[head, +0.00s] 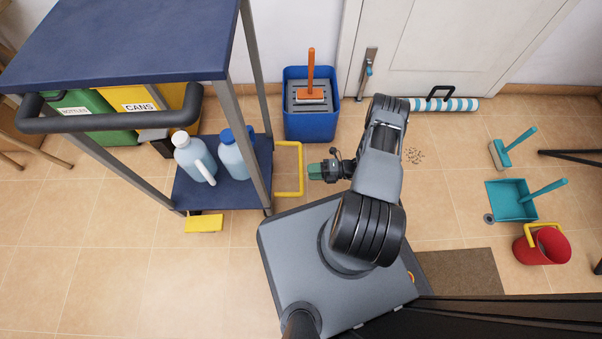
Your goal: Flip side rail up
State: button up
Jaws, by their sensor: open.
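The yellow side rail (301,182) is a U-shaped bar at the right side of the blue cart's lower shelf (222,197). It sticks out to the right of the shelf, with its long bar farthest from the cart. My gripper (313,171) is open and points left, just right of that long bar at about its middle. I cannot tell from above whether the fingers touch the bar. No object shows between the fingers.
Two blue bottles, one white-capped (195,160) and one blue-capped (236,158), stand on the lower shelf. A blue bin (310,125) stands behind the rail. A teal dustpan (511,199) and red bucket (541,246) are at right. Tiles between are mostly clear.

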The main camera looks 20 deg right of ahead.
aim_at(301, 172)
jog(key=shift+b+x, duration=0.4)
jog(key=shift+x, duration=2.1)
jog(key=shift+c, duration=0.4)
grip_shut()
